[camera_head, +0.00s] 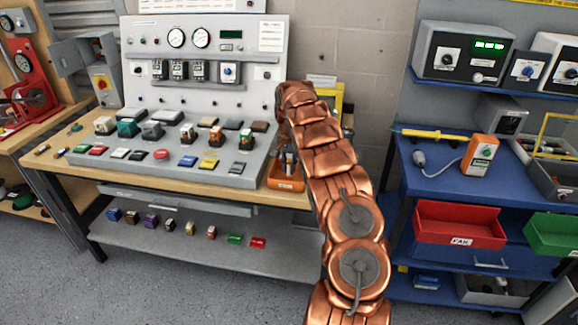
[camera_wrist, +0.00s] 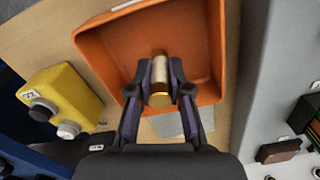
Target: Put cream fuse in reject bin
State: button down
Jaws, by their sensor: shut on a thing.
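My gripper (camera_wrist: 161,72) is shut on a fuse (camera_wrist: 160,98), with one finger on each side of it. The fuse is a short cylinder with a shiny brass end cap facing the camera and a paler body behind. The fuse is over an open orange bin (camera_wrist: 105,65) in the wrist view; I cannot tell whether it touches the floor of the bin. No other item shows inside. In the head view the orange bin (camera_head: 285,184) stands at the right end of the wooden bench, with a small unreadable label, and my arm partly covers it.
A yellow box with knobs (camera_wrist: 65,98) stands beside the bin. A grey panel (camera_wrist: 262,85) rises on the other side. In the head view, a sloped board (camera_head: 175,160) holds several coloured parts. A red bin (camera_head: 460,224) and a green bin (camera_head: 555,235) hang at the right.

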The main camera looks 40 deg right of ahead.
aim_at(289, 161)
jog(key=shift+f, duration=0.15)
jog(key=shift+f, duration=0.1)
jog(key=shift+f, duration=0.15)
jog(key=c, duration=1.1)
grip_release()
notch_tip(289, 161, up, 10)
jog(key=shift+w+r+b, duration=0.1)
jog(key=shift+r+b, duration=0.15)
jog(key=shift+b, duration=0.5)
jog(key=shift+r, duration=0.95)
